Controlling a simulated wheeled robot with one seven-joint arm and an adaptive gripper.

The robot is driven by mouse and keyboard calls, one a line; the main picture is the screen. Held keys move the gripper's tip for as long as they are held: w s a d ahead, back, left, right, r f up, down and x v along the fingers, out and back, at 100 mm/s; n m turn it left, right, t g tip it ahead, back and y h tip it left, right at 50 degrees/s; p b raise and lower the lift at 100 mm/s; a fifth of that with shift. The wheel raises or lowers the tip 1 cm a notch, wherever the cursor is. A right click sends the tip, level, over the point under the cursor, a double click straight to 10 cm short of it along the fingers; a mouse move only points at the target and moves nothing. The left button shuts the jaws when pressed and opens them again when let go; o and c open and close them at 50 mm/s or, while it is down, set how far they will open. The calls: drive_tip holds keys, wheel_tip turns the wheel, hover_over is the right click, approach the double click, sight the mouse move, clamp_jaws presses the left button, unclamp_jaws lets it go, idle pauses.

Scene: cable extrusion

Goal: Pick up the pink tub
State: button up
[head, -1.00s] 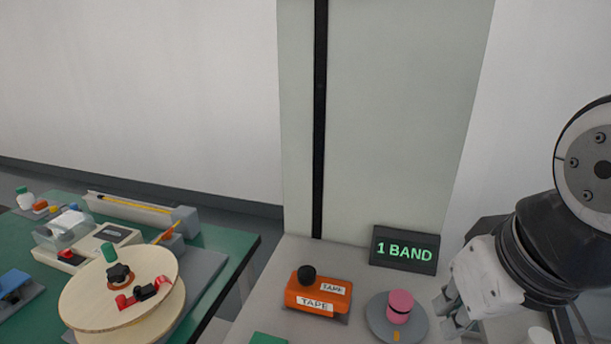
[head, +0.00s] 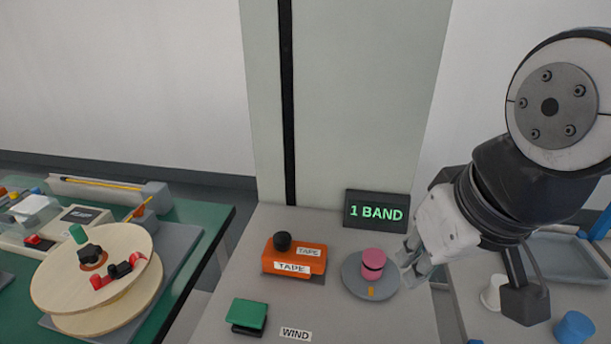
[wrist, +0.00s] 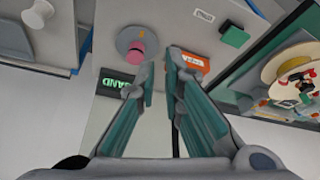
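The pink tub (head: 373,260) is a small pink cylinder with a dark band around its middle. It stands on a round grey disc (head: 352,280) on the grey table. In the wrist view the tub (wrist: 137,55) lies just left of the fingertips, beyond them. My gripper (head: 408,262) is at the right of the tub in the head view, apart from it. In the wrist view the gripper (wrist: 168,62) has its two fingers spread with an empty gap between them.
An orange tape box (head: 296,258) with a black knob stands left of the disc. A "1 BAND" display (head: 377,212) stands behind. A green block (head: 247,315) is at front left. White (head: 493,295) and blue (head: 574,328) items are at the right. A wooden spool (head: 115,260) sits on the green table.

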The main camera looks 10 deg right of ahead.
drive_tip(key=o, duration=0.5)
drive_tip(key=shift+w, duration=0.3)
drive_tip(key=shift+c, duration=0.2)
drive_tip(key=o, duration=0.7)
drive_tip(key=w+m, duration=0.2)
drive_tip(key=w, duration=0.1)
drive_tip(key=shift+d+f+g, duration=0.1)
drive_tip(key=shift+g, duration=0.3)
drive_tip(key=shift+c, duration=0.2)
drive_tip(key=m+g, duration=0.4)
drive_tip(key=m, duration=1.1)
hover_over(372, 257)
wheel_tip(372, 257, down, 17)
wheel_tip(372, 257, down, 8)
drive_tip(key=shift+w+d+f, duration=0.1)
drive_tip(key=shift+d+f, duration=0.05)
drive_tip(key=shift+f, duration=1.2)
drive_tip(key=shift+d+f, duration=0.1)
drive_tip(key=shift+f, duration=1.25)
